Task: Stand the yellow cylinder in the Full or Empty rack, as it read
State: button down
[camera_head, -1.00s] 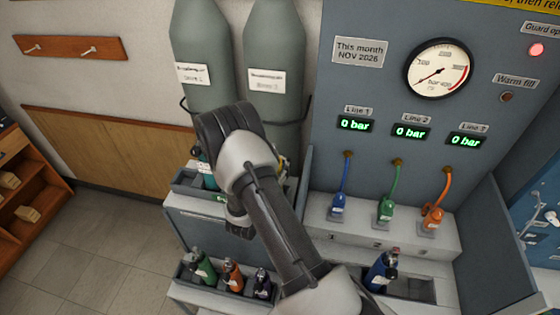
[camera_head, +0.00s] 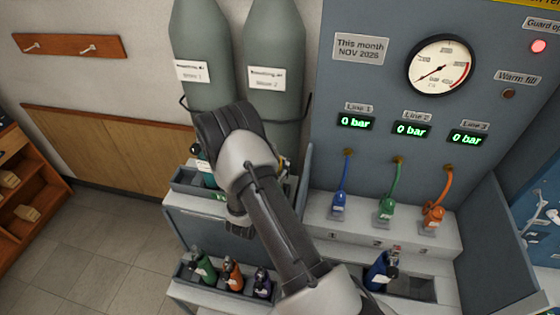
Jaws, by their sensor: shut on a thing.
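My arm reaches over the upper tray of the rack (camera_head: 178,186) at the left of the bench, and my wrist covers most of my gripper and its fingertips. I cannot tell whether the cylinder is upright or touches the tray. A teal cylinder (camera_head: 205,167) stands in the tray's left part, partly covered. The tray's labels are too covered or small to read.
A lower tray (camera_head: 228,290) holds green, orange and purple cylinders. A blue cylinder (camera_head: 380,271) stands at a bench recess (camera_head: 418,288). Two tall grey cylinders (camera_head: 275,80) stand behind my arm. The panel (camera_head: 375,85) has a gauge (camera_head: 441,66) and three hoses; its displays read 0 bar.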

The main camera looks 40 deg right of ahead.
jog(key=c, duration=1)
grip_release()
jog(key=shift+o, duration=0.2)
jog(key=shift+f, duration=0.1)
jog(key=v, duration=1.2)
